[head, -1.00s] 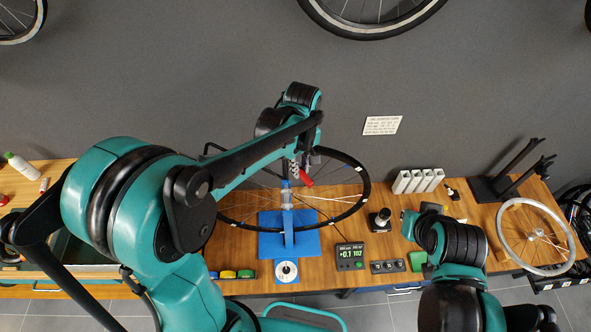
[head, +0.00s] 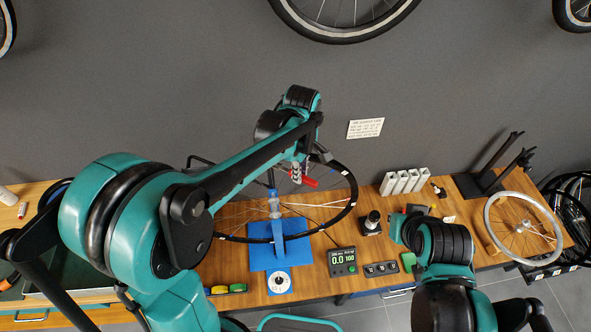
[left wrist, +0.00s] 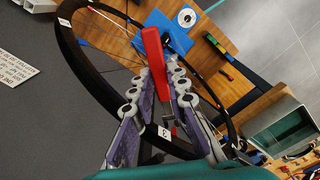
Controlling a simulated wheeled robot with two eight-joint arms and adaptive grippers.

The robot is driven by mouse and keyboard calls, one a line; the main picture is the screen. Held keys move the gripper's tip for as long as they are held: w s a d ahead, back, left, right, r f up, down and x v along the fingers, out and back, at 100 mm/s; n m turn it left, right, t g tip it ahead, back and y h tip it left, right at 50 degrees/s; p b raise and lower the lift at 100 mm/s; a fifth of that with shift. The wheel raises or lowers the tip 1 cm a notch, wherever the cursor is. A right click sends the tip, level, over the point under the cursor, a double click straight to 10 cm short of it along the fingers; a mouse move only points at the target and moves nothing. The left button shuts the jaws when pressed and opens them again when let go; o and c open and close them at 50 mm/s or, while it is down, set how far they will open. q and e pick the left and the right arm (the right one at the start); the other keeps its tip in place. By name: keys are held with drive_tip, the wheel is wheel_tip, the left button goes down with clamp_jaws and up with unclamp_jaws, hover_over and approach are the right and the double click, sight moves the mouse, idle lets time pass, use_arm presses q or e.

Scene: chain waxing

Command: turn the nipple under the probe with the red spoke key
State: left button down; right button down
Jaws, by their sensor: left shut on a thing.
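The red spoke key (head: 310,182) is held in my left gripper (head: 297,170), at the far side of the black-rimmed wheel (head: 349,208). In the left wrist view the red key (left wrist: 154,55) sits between the two fingers (left wrist: 158,100), with the rim close beside and below them. The wheel lies in the blue truing stand (head: 258,257). The nipple and the probe tip are too small or hidden to tell, as is whether the key touches a nipple. My right gripper (head: 402,228) is over the bench's right part; its fingers are unclear.
A display (head: 342,262) reads 0.0 and 100. A round dial (head: 279,284) is at the stand's front. A button box (head: 381,269), a dark cylinder (head: 372,222), white blocks (head: 402,182) and a silver-rimmed wheel (head: 524,228) occupy the right side.

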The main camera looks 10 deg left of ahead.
sight(315, 183)
use_arm(q)
drive_tip(key=shift+s+d, duration=0.3)
drive_tip(key=shift+d, duration=0.4)
drive_tip(key=shift+s+d, duration=0.3)
drive_tip(key=shift+d, duration=0.4)
drive_tip(key=shift+s+d, duration=0.3)
drive_tip(key=shift+d, duration=0.4)
use_arm(e)
drive_tip(key=shift+f, duration=0.15)
